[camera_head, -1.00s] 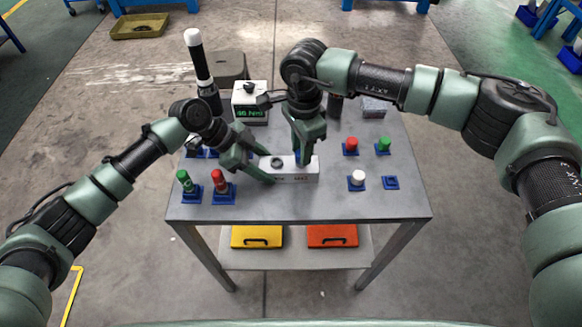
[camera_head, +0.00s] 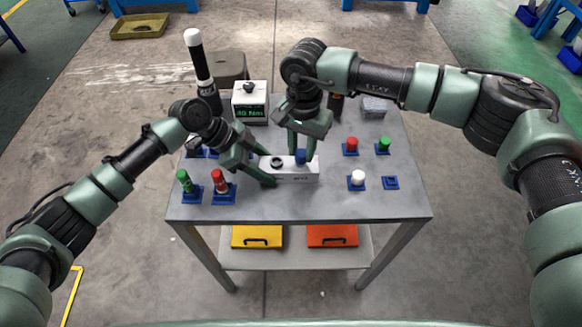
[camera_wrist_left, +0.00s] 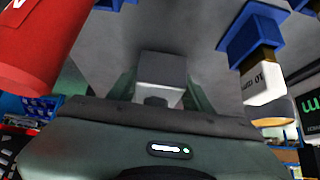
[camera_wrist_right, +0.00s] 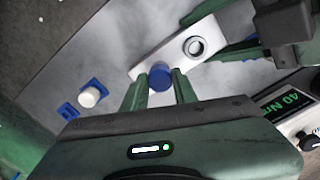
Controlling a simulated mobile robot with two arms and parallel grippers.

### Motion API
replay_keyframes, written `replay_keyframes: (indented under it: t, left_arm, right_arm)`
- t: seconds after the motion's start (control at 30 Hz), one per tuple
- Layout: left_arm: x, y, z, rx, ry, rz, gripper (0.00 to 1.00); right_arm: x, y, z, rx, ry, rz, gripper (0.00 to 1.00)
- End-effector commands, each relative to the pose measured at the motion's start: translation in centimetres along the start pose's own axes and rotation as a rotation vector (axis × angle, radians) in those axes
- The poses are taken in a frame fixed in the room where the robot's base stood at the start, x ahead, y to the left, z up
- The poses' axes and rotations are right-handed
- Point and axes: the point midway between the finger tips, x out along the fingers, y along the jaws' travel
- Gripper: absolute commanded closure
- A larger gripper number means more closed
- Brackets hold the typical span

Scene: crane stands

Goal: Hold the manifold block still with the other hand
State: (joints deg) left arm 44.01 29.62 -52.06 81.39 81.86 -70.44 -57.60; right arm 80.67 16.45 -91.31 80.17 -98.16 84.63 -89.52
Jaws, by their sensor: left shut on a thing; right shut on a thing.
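The white manifold block (camera_head: 297,177) lies on the grey table. It has a dark ringed port (camera_head: 277,162) on its left top and a blue cap (camera_head: 300,157) on its right. My left gripper (camera_head: 268,172) is shut on the block's left end; the block end (camera_wrist_left: 161,70) shows between its fingers in the left wrist view. My right gripper (camera_head: 304,146) comes from above with its fingers on either side of the blue cap, shut on it. The cap (camera_wrist_right: 159,77) shows between the fingertips in the right wrist view.
A white box with a green display (camera_head: 250,103) stands behind; in the right wrist view the display reads 40 Nm. Red (camera_head: 351,144), green (camera_head: 383,145) and white (camera_head: 357,178) capped pieces stand right in blue holders. Green (camera_head: 186,182) and red (camera_head: 219,182) ones stand left. The table's front is clear.

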Motion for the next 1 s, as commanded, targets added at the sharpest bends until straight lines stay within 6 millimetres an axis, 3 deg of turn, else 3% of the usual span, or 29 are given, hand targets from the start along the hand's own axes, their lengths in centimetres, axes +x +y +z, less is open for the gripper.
replay_keyframes:
  t: [0.2,0.57,0.8,1.0]
  left_arm:
    - [0.03,-0.03,0.18,-0.003,-0.003,-0.001,1.0]
    - [0.03,-0.03,0.19,-0.003,-0.004,-0.001,1.0]
    - [0.03,-0.03,0.2,-0.003,-0.004,-0.001,1.0]
    - [0.03,-0.02,0.19,-0.002,-0.004,-0.001,1.0]
  right_arm:
    - [-0.24,-0.09,-0.02,-0.228,0.001,-0.003,1.0]
    - [-0.26,-0.1,-0.02,-0.281,0.002,-0.003,1.0]
    - [-0.28,-0.09,-0.03,-0.608,0.002,-0.002,1.0]
    - [-0.45,-0.07,-0.02,-0.594,0.002,-0.002,1.0]
